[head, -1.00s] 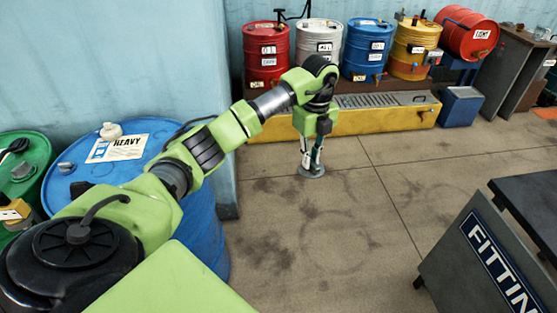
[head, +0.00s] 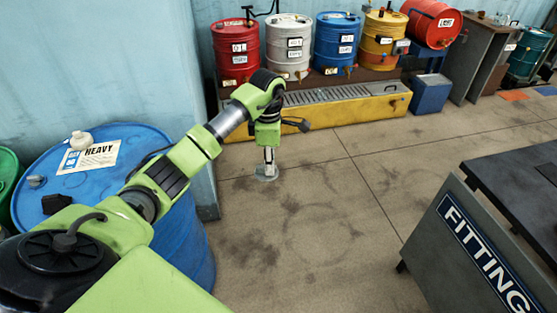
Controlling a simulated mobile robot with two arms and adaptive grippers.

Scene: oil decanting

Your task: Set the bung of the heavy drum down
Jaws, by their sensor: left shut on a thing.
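The heavy drum (head: 195,235) is the blue one at the left, with a HEAVY label (head: 88,157) on its top. A white cap (head: 81,140) and a grey fitting (head: 37,181) sit on that top, and a dark patch lies nearer me, partly behind my arm. My left gripper (head: 269,163) hangs beyond the drum, to its right, pointing down. It is shut on a small grey disc-like bung (head: 266,173), seen against the open floor and apparently held above it. The exact height is hard to tell. My right gripper is not in view.
A dark table (head: 520,172) with a FITTING sign (head: 487,255) stands at the right. A yellow grated trough (head: 335,108) runs along the back wall before several drums, with a blue box (head: 431,93) beside it. The middle floor is clear.

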